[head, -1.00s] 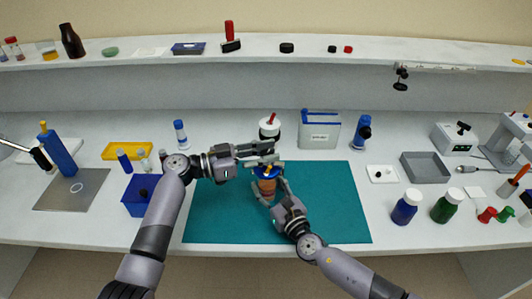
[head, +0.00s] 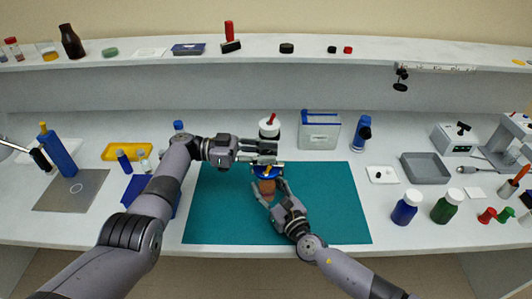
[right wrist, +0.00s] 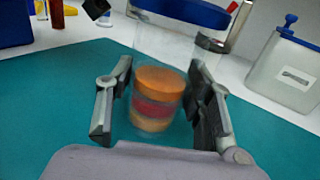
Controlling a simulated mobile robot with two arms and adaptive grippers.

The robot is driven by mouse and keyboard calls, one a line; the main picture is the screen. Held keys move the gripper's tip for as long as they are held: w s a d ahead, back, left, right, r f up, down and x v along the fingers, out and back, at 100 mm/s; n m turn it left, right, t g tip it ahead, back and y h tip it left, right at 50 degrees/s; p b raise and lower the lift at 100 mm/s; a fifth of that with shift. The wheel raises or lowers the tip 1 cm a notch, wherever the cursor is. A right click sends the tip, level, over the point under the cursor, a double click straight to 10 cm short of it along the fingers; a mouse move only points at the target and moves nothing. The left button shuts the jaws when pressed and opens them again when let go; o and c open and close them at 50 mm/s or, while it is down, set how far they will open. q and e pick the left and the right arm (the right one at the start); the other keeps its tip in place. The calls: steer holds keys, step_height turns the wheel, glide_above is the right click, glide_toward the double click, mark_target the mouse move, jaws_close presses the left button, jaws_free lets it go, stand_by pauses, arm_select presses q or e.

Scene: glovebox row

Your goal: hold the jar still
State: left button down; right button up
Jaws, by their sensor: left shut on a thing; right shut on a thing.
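The jar (head: 267,186) is clear with a blue lid (head: 262,172) and stands upright on the teal mat (head: 225,215). In the right wrist view the jar (right wrist: 155,100) shows orange and red layers inside, and its blue lid (right wrist: 185,12) is cut by the top edge. My right gripper (head: 269,193) is shut around the jar's body, one finger on each side. My left gripper (head: 272,155) comes in from the left at the lid and is shut on it; its fingertips partly hide the lid. A left finger also shows beside the lid in the right wrist view.
A white bottle with a red top (head: 269,129) stands just behind the jar. A clear bin with a blue edge (head: 319,131) is behind right. A blue bin (head: 136,190) lies beside my left arm. The mat's right part is clear.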

arm_select(q)
steer(key=shift+s+f, duration=0.1)
steer(key=shift+f, duration=0.05)
steer(key=c, duration=1.3)
jaws_free()
steer(key=a, duration=0.7)
steer(key=shift+w+a, duration=0.25)
steer(key=shift+w, duration=0.15)
